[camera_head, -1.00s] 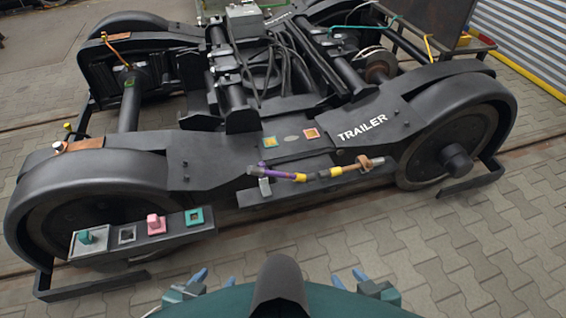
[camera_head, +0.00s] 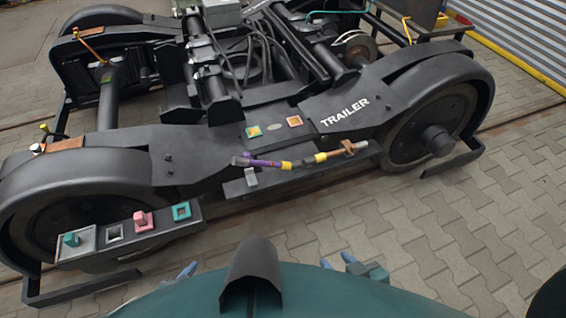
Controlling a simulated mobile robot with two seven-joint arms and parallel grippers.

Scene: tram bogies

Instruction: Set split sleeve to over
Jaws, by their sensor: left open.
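A multi-coloured rod (camera_head: 305,160) lies along the near side of the dark bogie frame, with purple, yellow and grey sections. A brown collar (camera_head: 347,147) sits around its right part. I cannot tell which section is the split sleeve or how it is set. My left gripper (camera_head: 187,270) is at the bottom left of centre, open, mostly hidden behind my own teal body. My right gripper (camera_head: 337,261) is at the bottom right of centre, with its blue fingertips apart and nothing seen between them. Both are well short of the rod.
A dark ledge at the left front carries a teal block (camera_head: 72,240), a pink block (camera_head: 142,219) and a teal square frame (camera_head: 181,211). Wheels stand at the left and right (camera_head: 436,138). Paving (camera_head: 430,225) in front is clear.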

